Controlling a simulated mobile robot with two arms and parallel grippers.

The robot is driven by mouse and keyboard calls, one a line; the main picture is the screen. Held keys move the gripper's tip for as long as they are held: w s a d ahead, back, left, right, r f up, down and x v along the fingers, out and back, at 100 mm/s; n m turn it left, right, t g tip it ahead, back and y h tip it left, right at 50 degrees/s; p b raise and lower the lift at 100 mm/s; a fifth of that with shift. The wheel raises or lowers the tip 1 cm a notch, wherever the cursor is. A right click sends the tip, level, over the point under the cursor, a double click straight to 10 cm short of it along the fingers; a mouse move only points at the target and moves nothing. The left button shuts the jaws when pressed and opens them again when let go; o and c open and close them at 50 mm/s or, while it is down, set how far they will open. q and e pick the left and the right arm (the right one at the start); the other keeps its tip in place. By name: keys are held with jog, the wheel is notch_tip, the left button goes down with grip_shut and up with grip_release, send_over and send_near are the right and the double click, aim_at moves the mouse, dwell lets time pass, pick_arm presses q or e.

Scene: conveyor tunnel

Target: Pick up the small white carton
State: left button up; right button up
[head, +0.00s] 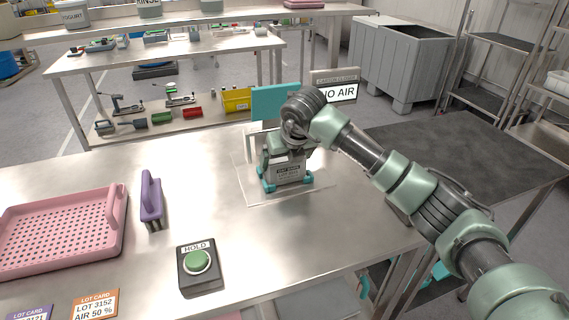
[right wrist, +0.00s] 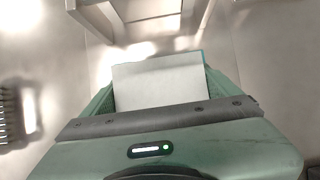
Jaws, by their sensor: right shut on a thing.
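The small white carton (head: 288,173) stands upright on the steel table in the head view, with a printed label on its shaded front. Teal pieces sit at its lower corners. My right gripper (head: 285,153) is over it from above and shut on it. In the right wrist view the carton's pale top face (right wrist: 160,82) lies between the green fingers (right wrist: 158,92). The gripper hides the carton's upper part in the head view. I cannot tell whether its base is lifted off the table. My left gripper is not in view.
A clear sheet (head: 262,196) lies around the carton. A HOLD button box (head: 199,267), purple brush (head: 151,197) and pink tray (head: 117,240) are at the left. The table's right part is clear.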

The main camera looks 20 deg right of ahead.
notch_tip(320, 180, up, 20)
jog(key=shift+r+b, duration=0.1)
jog(key=shift+b, duration=0.4)
